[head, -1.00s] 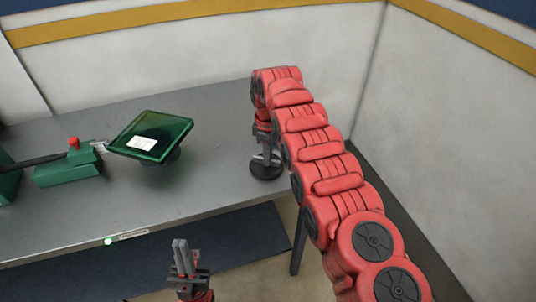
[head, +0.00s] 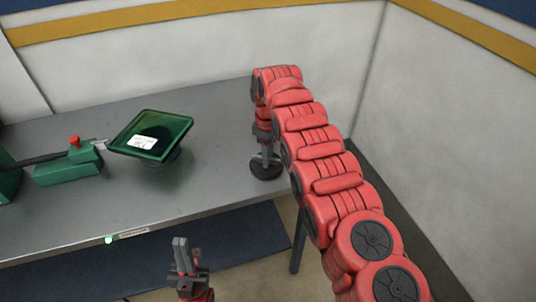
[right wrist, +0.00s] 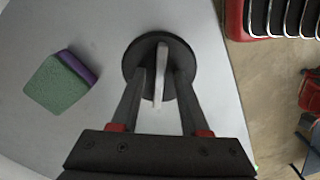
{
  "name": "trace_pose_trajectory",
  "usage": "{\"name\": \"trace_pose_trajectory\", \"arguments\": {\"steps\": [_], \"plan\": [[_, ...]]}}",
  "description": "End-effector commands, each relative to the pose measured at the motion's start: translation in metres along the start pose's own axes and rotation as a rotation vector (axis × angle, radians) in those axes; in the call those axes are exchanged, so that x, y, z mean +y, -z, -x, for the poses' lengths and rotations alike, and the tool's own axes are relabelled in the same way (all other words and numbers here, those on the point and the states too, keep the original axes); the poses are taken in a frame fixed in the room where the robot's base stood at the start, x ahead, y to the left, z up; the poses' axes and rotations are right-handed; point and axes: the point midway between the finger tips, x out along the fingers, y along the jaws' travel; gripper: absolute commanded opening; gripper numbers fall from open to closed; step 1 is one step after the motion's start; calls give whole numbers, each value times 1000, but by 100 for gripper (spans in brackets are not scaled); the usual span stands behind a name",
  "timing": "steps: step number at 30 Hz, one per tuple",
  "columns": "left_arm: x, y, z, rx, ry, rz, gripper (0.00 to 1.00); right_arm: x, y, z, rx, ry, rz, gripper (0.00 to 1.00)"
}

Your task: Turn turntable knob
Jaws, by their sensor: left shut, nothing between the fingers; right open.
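The knob is a round black disc (right wrist: 160,43) with a thin pale upright fin (right wrist: 160,78), lying on the grey table. In the right wrist view my right gripper (right wrist: 160,75) is open, with one finger on each side of the fin and gaps visible between them. In the head view the disc (head: 265,172) sits under my right gripper (head: 267,152), near the table's right end. My left gripper (head: 181,242) is shut and empty, low in front of the table edge.
A green square tray (head: 178,128) on a dark base holds a white label. A green block device with a red button (head: 75,142) stands left of it. A green and purple sponge-like block (right wrist: 58,84) lies beside the disc. Bare table (head: 215,150) lies between tray and knob.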

Motion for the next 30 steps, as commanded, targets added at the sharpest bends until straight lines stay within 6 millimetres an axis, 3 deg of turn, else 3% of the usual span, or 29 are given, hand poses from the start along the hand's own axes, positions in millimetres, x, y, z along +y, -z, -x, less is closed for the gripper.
{"name": "trace_pose_trajectory", "arguments": {"steps": [5,9,30], "plan": [[0,1,-8,0,0,0,0,0,0,12,1,-2,0,45],[-1,4,-22,0,0,0,0,1,1,35,3,-5,0,45],[-8,26,-155,0,0,0,0,0,0,167,0,0,0,45]]}}
